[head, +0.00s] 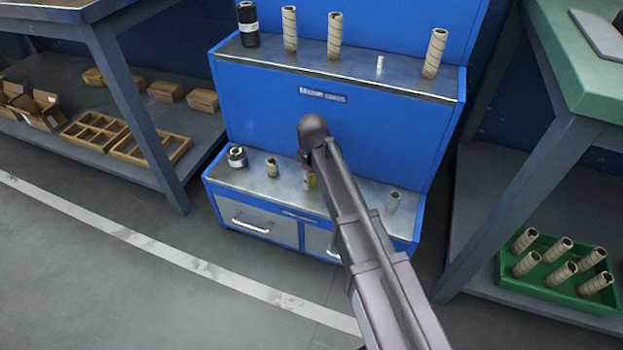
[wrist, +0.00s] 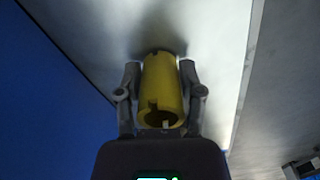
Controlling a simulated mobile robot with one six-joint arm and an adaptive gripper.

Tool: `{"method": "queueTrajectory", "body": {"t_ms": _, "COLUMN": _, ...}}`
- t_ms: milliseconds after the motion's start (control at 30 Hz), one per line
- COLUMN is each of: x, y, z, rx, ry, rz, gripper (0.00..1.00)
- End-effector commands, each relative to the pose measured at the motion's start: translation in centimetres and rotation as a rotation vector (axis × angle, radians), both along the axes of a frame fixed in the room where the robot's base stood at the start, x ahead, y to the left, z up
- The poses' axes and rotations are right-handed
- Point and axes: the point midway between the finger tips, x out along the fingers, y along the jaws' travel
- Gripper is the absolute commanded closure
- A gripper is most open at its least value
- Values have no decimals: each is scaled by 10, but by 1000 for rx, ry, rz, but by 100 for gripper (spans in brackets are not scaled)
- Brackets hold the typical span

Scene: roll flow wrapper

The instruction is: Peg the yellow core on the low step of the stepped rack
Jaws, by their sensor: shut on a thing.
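The yellow core (wrist: 160,85) is a short hollow tube, held between the two fingers of my gripper (wrist: 162,90) in the wrist view. Its near end is open and shows a notch. A shadow lies on the metal surface just beyond its far end; I cannot tell whether the core touches that surface. In the head view my arm hides most of it, and only a bit of yellow (head: 311,182) shows over the low step (head: 345,198) of the blue stepped rack (head: 345,125). Any peg under the core is hidden.
Tall tan cores (head: 334,36) and a bare peg (head: 379,65) stand on the middle step. A green tray (head: 510,282) of tan cores is at right.

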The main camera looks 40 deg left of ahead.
Motion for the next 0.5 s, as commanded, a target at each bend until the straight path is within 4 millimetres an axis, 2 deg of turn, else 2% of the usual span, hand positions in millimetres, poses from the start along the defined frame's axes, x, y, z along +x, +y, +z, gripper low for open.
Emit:
{"method": "queueTrajectory", "body": {"t_ms": 467, "x": 0, "y": 0, "z": -2, "rx": 0, "ry": 0, "rz": 0, "gripper": 82}}
{"method": "queueTrajectory", "body": {"t_ms": 500, "x": 0, "y": 0, "z": -2, "rx": 0, "ry": 0, "rz": 0, "gripper": 45}}
